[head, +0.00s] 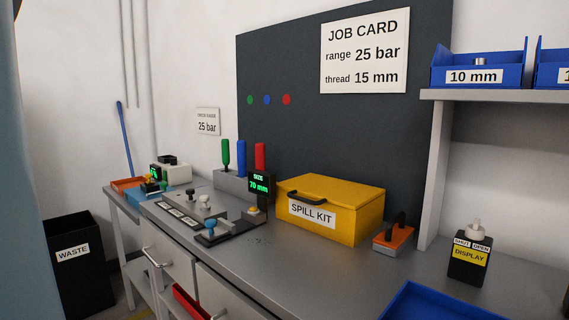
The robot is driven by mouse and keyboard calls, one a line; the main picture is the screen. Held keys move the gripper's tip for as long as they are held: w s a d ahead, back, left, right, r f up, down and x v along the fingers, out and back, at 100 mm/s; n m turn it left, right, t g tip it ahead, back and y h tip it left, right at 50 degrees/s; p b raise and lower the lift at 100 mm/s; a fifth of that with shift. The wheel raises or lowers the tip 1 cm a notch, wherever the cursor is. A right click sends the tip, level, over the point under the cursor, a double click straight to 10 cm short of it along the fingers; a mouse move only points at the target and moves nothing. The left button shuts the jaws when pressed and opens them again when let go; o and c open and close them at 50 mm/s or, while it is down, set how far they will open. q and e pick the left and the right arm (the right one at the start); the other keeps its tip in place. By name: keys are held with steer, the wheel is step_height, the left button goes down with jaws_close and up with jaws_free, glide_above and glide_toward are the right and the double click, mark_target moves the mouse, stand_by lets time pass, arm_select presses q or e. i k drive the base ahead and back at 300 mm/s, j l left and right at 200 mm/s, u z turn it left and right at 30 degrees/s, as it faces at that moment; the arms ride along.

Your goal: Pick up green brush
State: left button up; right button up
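A green upright handle (226,153) stands in a grey holder block (232,184) on the bench, against the dark back panel. It is the only green tool-like thing in view; no bristles show, so I cannot tell if it is a brush. A blue handle (241,157) and a red handle (260,156) stand beside it on its right. The red one's lower part is hidden by a small black display reading "SIZE 70 mm" (261,185). Neither of my grippers is in view.
A yellow spill kit box (345,221) stands right of the holder. In front of the holder is a grey fixture (190,205) with knobs. An orange block with a black handle (393,238) sits further right.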

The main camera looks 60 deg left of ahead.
mark_target(225, 143)
steer(key=u, duration=2.2)
steer(key=i+j+z, duration=0.1)
steer(key=z, duration=0.35)
steer(key=i+j+z, duration=0.1)
steer(key=z, duration=0.4)
steer(key=j+z, duration=0.3)
steer(key=z, duration=0.15)
steer(key=j+z, duration=0.2)
steer(key=z, duration=0.3)
steer(key=j+z, duration=0.1)
steer(key=j, duration=0.3)
steer(key=k+j+z, duration=0.1)
steer(key=j, duration=0.35)
steer(key=j+z, duration=0.15)
steer(key=j, duration=0.25)
steer(key=k+j+z, duration=0.1)
steer(key=j, duration=0.3)
steer(key=k+j+z, duration=0.1)
steer(key=j, duration=0.3)
steer(key=k+j+z, duration=0.1)
steer(key=j, duration=0.3)
steer(key=k+j+z, duration=0.1)
steer(key=j, duration=0.3)
steer(key=k, duration=0.05)
